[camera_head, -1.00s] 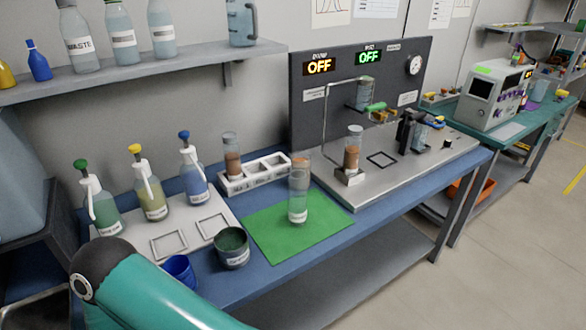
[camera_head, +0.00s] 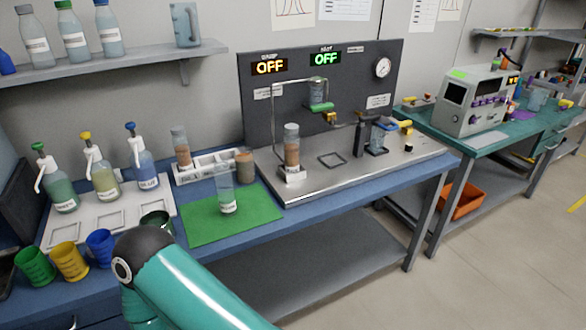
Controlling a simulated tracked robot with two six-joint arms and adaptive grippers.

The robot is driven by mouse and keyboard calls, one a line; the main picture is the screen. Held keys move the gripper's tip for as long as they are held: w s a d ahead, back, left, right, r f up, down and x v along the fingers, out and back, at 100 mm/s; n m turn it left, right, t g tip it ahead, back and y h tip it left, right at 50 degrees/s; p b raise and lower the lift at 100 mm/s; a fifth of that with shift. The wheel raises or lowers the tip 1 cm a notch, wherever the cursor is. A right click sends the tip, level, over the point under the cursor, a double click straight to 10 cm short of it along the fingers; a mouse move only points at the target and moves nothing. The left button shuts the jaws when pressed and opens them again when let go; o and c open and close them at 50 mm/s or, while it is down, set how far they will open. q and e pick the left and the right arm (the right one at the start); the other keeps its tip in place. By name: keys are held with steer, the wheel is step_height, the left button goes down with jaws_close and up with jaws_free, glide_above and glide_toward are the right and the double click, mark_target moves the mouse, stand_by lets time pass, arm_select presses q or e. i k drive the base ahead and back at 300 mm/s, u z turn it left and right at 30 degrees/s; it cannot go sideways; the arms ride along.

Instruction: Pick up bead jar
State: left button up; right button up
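I cannot tell for sure which container is the bead jar. A short jar with brown contents (camera_head: 244,166) stands at the right end of the white rack, behind a clear cylinder (camera_head: 225,190) on the green mat. A taller tube with brown grains (camera_head: 181,148) stands in the rack's left part. Another brown-filled tube (camera_head: 291,148) stands upright on a small white base on the metal platform. A dark labelled cup (camera_head: 157,222) is partly hidden by my teal arm. Only a dark joint and teal links of that arm show; neither gripper is in view.
The white rack (camera_head: 206,172) and green mat (camera_head: 252,218) lie on the blue bench. Pump bottles stand on a white tray (camera_head: 107,217) at left. Green, yellow and blue cups (camera_head: 68,259) line the front edge. The grey panel (camera_head: 262,110) rises behind the platform.

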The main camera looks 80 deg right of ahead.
mark_target(245, 166)
steer(key=k, duration=0.85)
steer(key=z, duration=1.05)
steer(key=i, duration=0.95)
steer(key=z, duration=0.05)
